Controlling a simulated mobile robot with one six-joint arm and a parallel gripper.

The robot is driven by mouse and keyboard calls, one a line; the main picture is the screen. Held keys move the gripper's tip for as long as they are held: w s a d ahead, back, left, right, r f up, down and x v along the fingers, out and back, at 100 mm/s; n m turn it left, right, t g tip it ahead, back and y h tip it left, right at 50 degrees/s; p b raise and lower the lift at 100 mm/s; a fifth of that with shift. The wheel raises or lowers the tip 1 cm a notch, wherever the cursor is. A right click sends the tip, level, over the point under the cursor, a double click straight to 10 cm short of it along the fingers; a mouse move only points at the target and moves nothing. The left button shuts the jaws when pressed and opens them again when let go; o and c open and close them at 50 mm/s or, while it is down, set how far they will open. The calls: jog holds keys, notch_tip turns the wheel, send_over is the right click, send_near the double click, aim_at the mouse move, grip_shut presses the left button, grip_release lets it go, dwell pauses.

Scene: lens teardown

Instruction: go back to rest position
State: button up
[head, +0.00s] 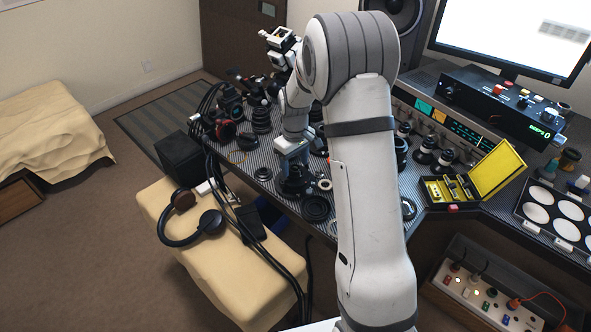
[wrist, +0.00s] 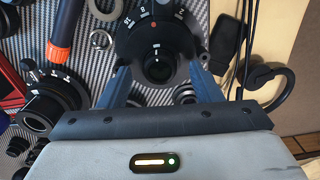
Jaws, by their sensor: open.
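My gripper (head: 293,168) points down over the desk, with its blue-grey fingers spread apart. Below it in the head view is a dark lens part (head: 293,187) standing on the desk. In the wrist view my gripper (wrist: 160,85) is open, and a black lens with white scale marks (wrist: 158,38) shows between and beyond the fingers. I cannot tell whether the fingers touch it. My own arm hides part of the middle of the desk.
Camera bodies and lenses (head: 225,128) crowd the desk left of my gripper. Dark rings (head: 316,208) lie close by on the right. A yellow case (head: 498,168) stands open at right. Headphones (head: 190,218) rest on a cloth-covered stool (head: 205,262) in front.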

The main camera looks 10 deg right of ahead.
notch_tip(320, 180, up, 8)
jog(key=shift+f, duration=0.25)
jog(key=s+r+m+t+p, duration=0.1)
jog(key=s+r+m, duration=0.2)
jog(key=s+r, duration=0.9)
jog(key=s+m+t+p, duration=0.1)
jog(key=s+m, duration=0.2)
jog(key=s, duration=1.3)
jog(key=shift+s+a+f+t, duration=0.25)
jog(key=shift+s+f+t, duration=0.1)
jog(key=shift+f, duration=0.1)
jog(key=shift+c, duration=0.5)
